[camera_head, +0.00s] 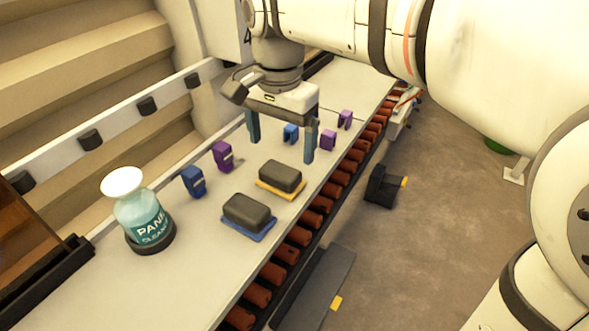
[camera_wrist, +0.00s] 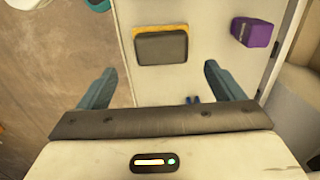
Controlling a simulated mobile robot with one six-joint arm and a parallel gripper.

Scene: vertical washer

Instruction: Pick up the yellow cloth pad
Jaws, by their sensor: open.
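The yellow cloth pad (camera_head: 281,187) lies on the white bench top, mostly covered by a dark grey block, so only its yellow edge shows. In the wrist view the yellow pad (camera_wrist: 160,27) shows as a strip along the far edge of the grey block, ahead of the fingers and between their lines. My gripper (camera_head: 281,143) is open and empty, with its fingers pointing down over the bench, beyond the pad. In the wrist view my gripper (camera_wrist: 160,82) has its two blue-grey fingers spread wide, apart from the pad.
A similar grey block on a blue pad (camera_head: 248,229) lies nearer. Purple and blue clips (camera_head: 223,156) stand around. Reddish-brown rollers (camera_head: 300,236) line the bench's right edge. A purple clip (camera_wrist: 252,32) also shows in the wrist view.

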